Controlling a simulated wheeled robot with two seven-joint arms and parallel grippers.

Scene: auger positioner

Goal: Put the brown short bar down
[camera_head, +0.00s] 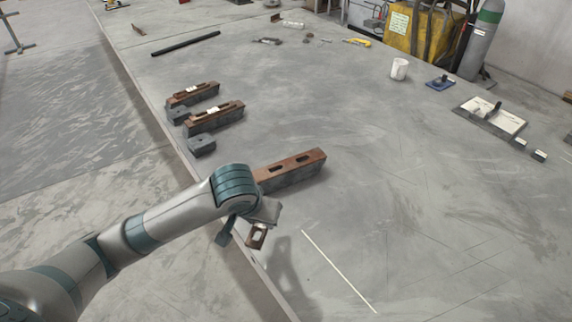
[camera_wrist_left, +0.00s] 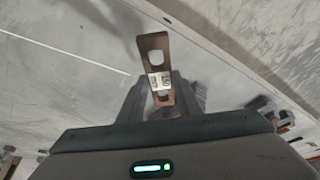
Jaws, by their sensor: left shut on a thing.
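The brown short bar (camera_head: 256,238) is a small brown piece with slots and a pale label. My left gripper (camera_head: 250,222) is shut on it and holds it above the table near the left edge. In the left wrist view the bar (camera_wrist_left: 155,62) sticks out between the fingers of the gripper (camera_wrist_left: 162,100); its label and two openings show. A pale line (camera_head: 338,270) on the table lies to the right of the bar. My right gripper is in neither view.
A longer brown-topped bar (camera_head: 290,167) lies just behind my gripper. Two similar bars (camera_head: 215,118) (camera_head: 194,95) and dark blocks (camera_head: 201,146) stand farther back near the left edge. A white cup (camera_head: 399,69) stands far right. The table's middle is clear.

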